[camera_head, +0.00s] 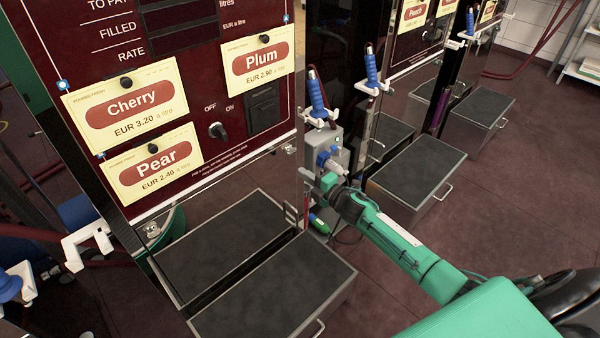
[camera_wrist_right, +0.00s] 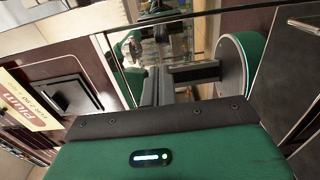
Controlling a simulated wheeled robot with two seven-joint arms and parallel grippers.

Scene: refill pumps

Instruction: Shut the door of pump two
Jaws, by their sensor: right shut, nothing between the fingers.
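The nearest pump (camera_head: 200,52) has a maroon front with Cherry, Plum and Pear cards. A second pump (camera_head: 410,42), with a Peach card, stands beyond it to the right. No pump number is readable, so I cannot tell which one is pump two. A dark glossy panel (camera_head: 328,45) stands upright beside the nearest pump; whether it is a door is unclear. My right gripper (camera_head: 326,184) is shut and empty, low by the grey box at that pump's right side. In the right wrist view the closed fingers (camera_wrist_right: 157,84) are close to a reflective surface (camera_wrist_right: 190,22); contact is unclear. My left gripper is out of view.
Blue nozzles (camera_head: 317,95) hang in white holders near my right gripper. Dark-topped steps (camera_head: 275,290) stand in front of the nearest pump, and another step (camera_head: 420,172) stands farther right. The floor at right (camera_head: 530,190) is clear.

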